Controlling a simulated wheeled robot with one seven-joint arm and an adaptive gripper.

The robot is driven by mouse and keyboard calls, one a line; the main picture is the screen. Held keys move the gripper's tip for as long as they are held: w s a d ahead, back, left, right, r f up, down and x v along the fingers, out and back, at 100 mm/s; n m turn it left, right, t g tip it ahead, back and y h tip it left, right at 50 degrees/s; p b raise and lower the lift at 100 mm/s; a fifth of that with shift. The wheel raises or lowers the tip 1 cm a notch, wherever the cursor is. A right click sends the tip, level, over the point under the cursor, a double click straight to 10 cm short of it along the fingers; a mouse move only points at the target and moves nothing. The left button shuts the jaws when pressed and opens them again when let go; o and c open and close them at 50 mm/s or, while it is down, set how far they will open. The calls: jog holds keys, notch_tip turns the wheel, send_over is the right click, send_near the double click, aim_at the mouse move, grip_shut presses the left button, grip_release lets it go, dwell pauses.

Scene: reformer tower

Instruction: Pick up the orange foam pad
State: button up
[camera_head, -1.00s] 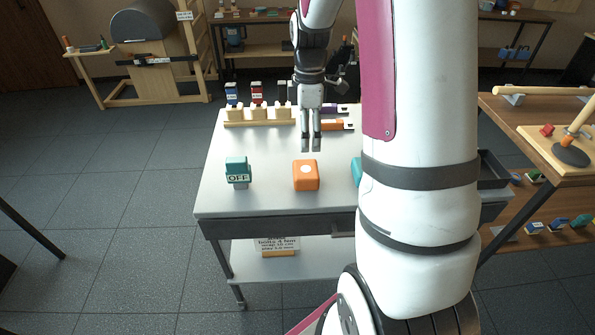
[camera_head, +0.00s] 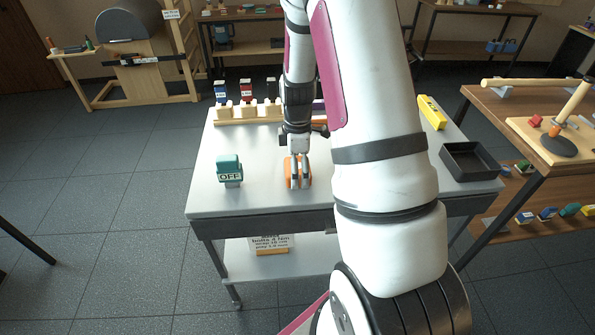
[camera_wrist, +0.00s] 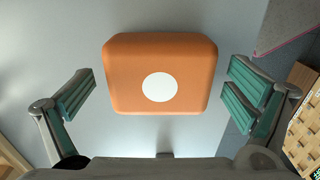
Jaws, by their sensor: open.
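The orange foam pad (camera_wrist: 128,80) is a rounded block with a white dot on its face, and it rests on the grey table (camera_head: 240,208). In the head view the pad (camera_head: 288,172) is partly hidden by my gripper (camera_head: 299,184). In the wrist view my gripper (camera_wrist: 166,100) is open, with one green-padded finger on each side of the pad and a gap on both sides. The fingers do not touch the pad there.
A teal block marked OFF (camera_head: 229,170) stands left of the pad. A wooden rack (camera_head: 240,113) with coloured blocks is behind. A dark tray (camera_head: 470,161) and a yellow piece (camera_head: 432,112) lie to the right. The table's front left is clear.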

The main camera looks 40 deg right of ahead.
jog(key=shift+f, duration=0.25)
jog(key=c, duration=1.3)
jog(key=shift+r, duration=0.1)
